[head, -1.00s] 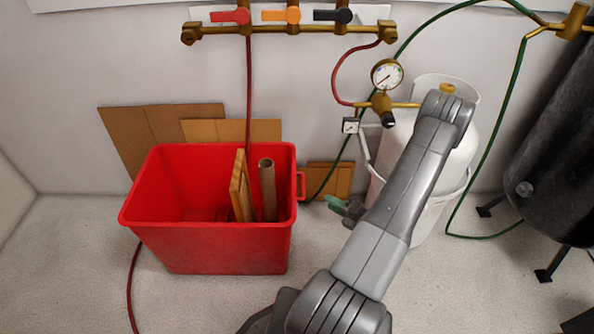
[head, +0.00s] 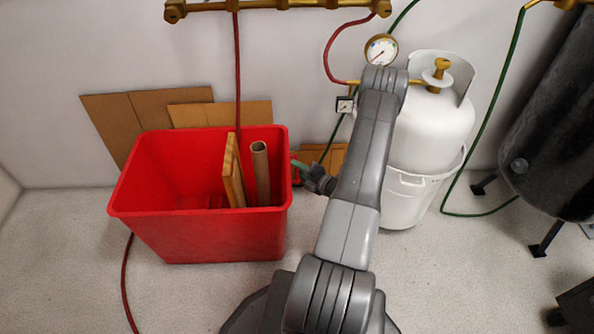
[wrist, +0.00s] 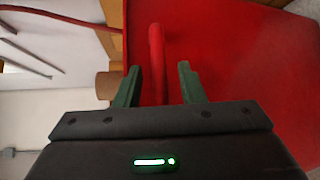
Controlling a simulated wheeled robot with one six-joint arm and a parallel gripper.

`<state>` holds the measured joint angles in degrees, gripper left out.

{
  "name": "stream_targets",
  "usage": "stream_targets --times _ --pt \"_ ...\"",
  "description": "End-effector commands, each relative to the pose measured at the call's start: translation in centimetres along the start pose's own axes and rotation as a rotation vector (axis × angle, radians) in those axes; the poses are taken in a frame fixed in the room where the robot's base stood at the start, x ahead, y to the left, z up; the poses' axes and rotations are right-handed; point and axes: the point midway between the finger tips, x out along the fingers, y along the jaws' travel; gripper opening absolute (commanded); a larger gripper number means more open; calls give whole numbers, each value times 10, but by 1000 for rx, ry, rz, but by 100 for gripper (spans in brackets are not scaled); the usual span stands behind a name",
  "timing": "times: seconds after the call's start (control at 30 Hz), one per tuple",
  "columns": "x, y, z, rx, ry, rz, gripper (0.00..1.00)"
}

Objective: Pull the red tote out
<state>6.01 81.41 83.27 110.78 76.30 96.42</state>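The red tote (head: 210,238) stands on the floor left of my arm, open at the top, with a wooden board (head: 233,172) and a brown tube (head: 261,172) upright inside. A red loop handle sticks out of its right side; it shows in the wrist view (wrist: 156,60). My gripper (head: 303,168) is at that handle. In the wrist view my gripper (wrist: 160,85) has its two green fingers apart, one on each side of the handle bar, with a gap on both sides. The tote's red wall (wrist: 240,60) fills the right of that view.
A white gas cylinder (head: 435,120) sits in a white bucket (head: 405,195) just right of my arm. A red hose (head: 126,280) runs down behind the tote and out onto the floor at left. Cardboard sheets (head: 110,125) lean behind. The front floor is clear.

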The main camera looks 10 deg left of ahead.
Motion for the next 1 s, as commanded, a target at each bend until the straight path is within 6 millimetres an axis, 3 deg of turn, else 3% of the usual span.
stream_targets --times 0.13,0.43,0.6,0.63,0.87,1.0 --pt "10 0 0 0 1 0 36" --pt "11 0 0 0 0 -1 36" --pt "11 0 0 0 0 -1 3" --pt "11 0 0 0 0 -1 0" --pt "10 0 1 0 0 -1 0" --pt "0 -4 12 0 -4 0 0"
